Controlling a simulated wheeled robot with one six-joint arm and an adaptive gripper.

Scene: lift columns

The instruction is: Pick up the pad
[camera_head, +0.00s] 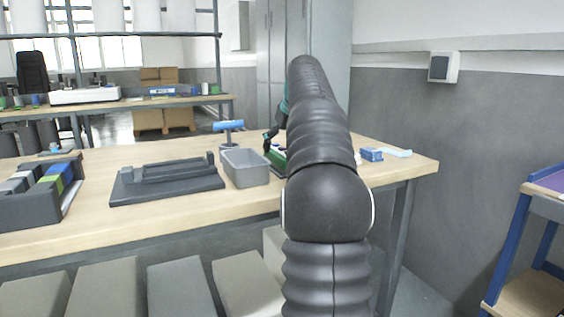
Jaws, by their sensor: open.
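My arm reaches away from me over the wooden table and hides part of its right half. My gripper (269,146) shows just left of the arm, small and dark, pointing down; it is open. A green and dark object (277,157) lies on the table right below it, partly hidden by my arm. I cannot tell whether this is the pad or whether the fingers touch it. A blue block (371,154) lies to the right of my arm, with a light blue flat strip (397,152) beside it.
A grey open bin (245,168) stands just left of my gripper, with a blue-topped stand (229,130) behind it. A dark fixture (167,180) and an organizer with coloured blocks (40,190) stand farther left on the table (190,212). A blue-framed cart (530,235) stands at right.

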